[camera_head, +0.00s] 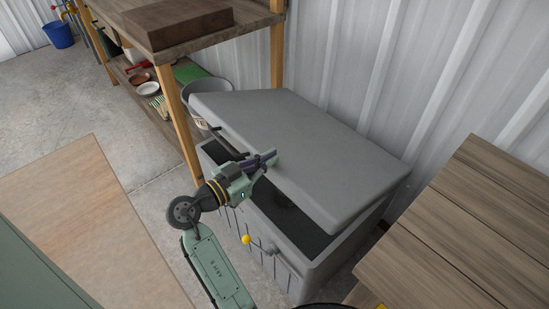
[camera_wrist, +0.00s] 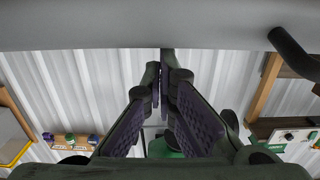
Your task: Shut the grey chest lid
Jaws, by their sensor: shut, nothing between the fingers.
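The grey chest (camera_head: 288,264) stands against the metal wall. Its grey lid (camera_head: 300,140) is partly open, tilted up from the front, with a dark gap beneath its front edge. My gripper (camera_head: 270,158) is at the lid's front left part, with its fingers shut and empty. The wrist view shows the fingertips (camera_wrist: 164,55) close together beside a smooth grey surface of the lid (camera_wrist: 130,25). Whether they touch it I cannot tell. A dark bar-shaped handle (camera_head: 229,136) shows near the lid's left end, and also in the wrist view (camera_wrist: 291,52).
A wooden shelf unit (camera_head: 188,115) with bowls and a dark box (camera_head: 177,20) stands left of the chest. A plank-topped table (camera_head: 455,245) is close on the right. A wooden board (camera_head: 85,225) is at left.

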